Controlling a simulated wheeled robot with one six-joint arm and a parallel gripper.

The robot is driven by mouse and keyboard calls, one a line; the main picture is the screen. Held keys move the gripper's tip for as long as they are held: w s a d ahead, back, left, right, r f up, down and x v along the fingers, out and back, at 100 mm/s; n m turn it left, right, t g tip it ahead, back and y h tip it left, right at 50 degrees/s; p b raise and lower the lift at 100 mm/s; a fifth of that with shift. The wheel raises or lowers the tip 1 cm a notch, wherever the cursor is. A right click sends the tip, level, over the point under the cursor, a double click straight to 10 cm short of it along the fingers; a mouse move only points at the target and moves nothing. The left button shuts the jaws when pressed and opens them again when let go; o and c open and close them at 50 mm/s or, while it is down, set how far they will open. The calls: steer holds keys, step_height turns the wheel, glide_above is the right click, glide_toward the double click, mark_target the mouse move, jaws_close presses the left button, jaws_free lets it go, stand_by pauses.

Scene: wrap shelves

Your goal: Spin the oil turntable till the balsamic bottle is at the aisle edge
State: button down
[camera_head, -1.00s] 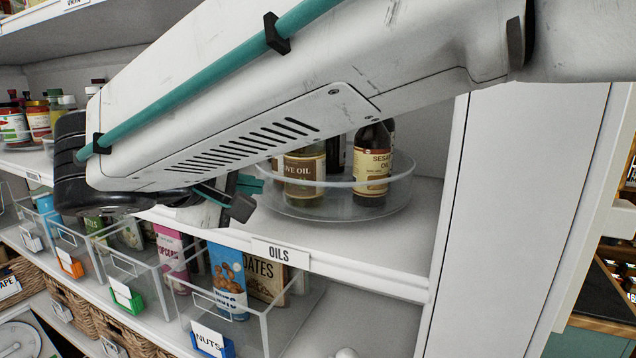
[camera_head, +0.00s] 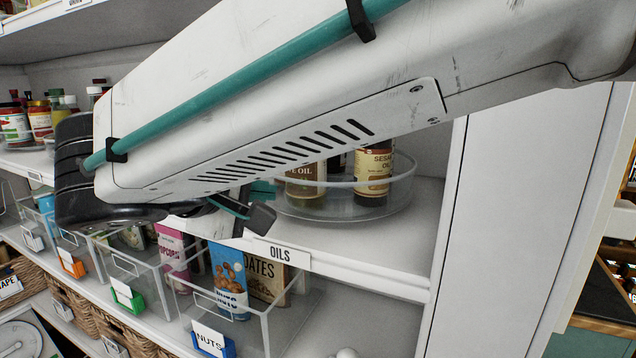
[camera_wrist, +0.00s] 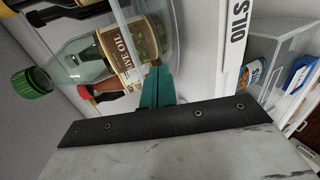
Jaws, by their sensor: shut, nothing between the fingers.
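The clear round turntable (camera_head: 385,205) stands on the shelf above the "OILS" label. The olive oil bottle (camera_head: 305,185) and the sesame oil bottle (camera_head: 373,170) stand upright on it, near its front. In the wrist view the olive oil bottle (camera_wrist: 122,52) has a green cap, and dark bottles show behind it, one with a red cap. I cannot tell which bottle is the balsamic. My gripper (camera_head: 262,190) is shut and empty at the turntable's left front rim. In the wrist view its teal fingertips (camera_wrist: 155,86) are close beside the olive oil bottle; contact is unclear.
My arm hides the turntable's upper left part. A white upright panel (camera_head: 490,220) closes the shelf on the right. Below are clear bins with packets, one marked NUTS (camera_head: 212,338). Jars (camera_head: 38,118) stand far left. The shelf front right of the "OILS" label (camera_head: 280,254) is clear.

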mark_target(321, 202)
steer(key=shift+s+d, duration=0.25)
steer(key=shift+d, duration=0.05)
steer(key=shift+s+d, duration=0.8)
steer(key=shift+d, duration=0.15)
steer(key=shift+s+d, duration=0.25)
steer(key=shift+d, duration=0.25)
steer(key=shift+s+d, duration=0.2)
steer(key=shift+d, duration=0.25)
steer(key=shift+s+d, duration=0.25)
steer(key=shift+d, duration=0.3)
steer(key=shift+s+d, duration=0.25)
steer(key=shift+d, duration=0.25)
